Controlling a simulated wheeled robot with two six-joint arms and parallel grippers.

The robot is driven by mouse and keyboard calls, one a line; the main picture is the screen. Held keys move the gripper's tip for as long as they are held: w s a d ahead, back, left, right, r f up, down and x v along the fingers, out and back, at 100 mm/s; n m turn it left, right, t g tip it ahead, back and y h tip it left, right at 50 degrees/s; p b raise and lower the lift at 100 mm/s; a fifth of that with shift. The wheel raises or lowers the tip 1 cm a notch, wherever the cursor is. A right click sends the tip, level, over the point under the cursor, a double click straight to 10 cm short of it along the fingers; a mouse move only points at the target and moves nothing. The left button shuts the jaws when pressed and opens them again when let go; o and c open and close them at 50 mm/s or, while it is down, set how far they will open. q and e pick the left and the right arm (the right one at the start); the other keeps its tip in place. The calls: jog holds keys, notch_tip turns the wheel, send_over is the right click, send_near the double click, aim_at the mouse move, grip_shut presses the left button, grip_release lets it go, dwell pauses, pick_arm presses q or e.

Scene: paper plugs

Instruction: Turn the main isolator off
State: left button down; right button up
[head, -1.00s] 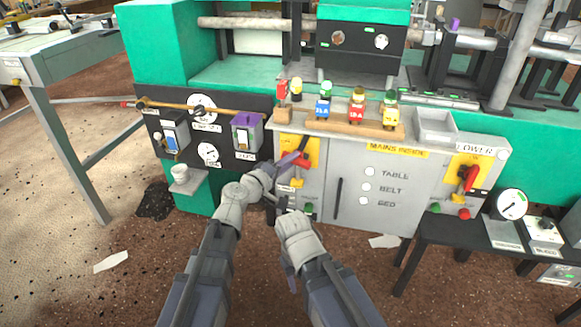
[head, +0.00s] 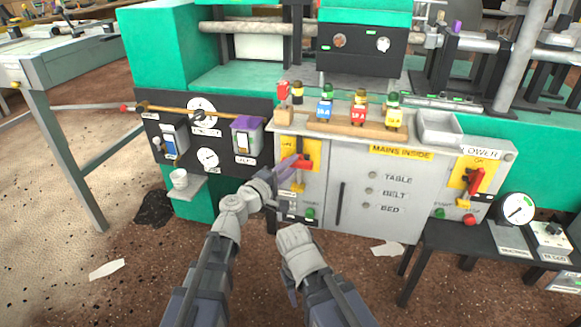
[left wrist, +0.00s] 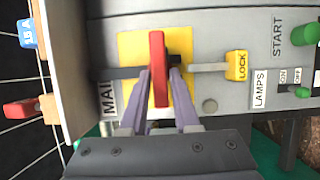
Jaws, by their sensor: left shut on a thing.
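The main isolator is a red handle (left wrist: 158,70) on a yellow plate (left wrist: 128,45), at the left of the grey cabinet (head: 335,215). In the head view the handle (head: 304,164) is partly covered by my left gripper (head: 291,168). In the left wrist view the purple fingers of my left gripper (left wrist: 159,85) are shut on the handle, one on each side. The handle lies across the plate there, upright in that picture. Its label is partly hidden, with "MAI" readable. My right arm is low in the middle, and its fingers do not show.
A yellow LOCK tag (left wrist: 236,65) sits beside the isolator, with a green START button (left wrist: 305,34) further off. A second red handle (head: 474,181) is on the POWER panel at right. The TABLE, BELT and BED lamps (head: 372,191) look grey.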

pick_arm(q)
jog(key=c, duration=0.8)
grip_release()
jog(key=shift+o, duration=0.2)
jog(key=v, duration=0.7)
jog(key=shift+s+a, duration=0.25)
jog(key=shift+s, duration=0.05)
jog(key=shift+f, duration=0.1)
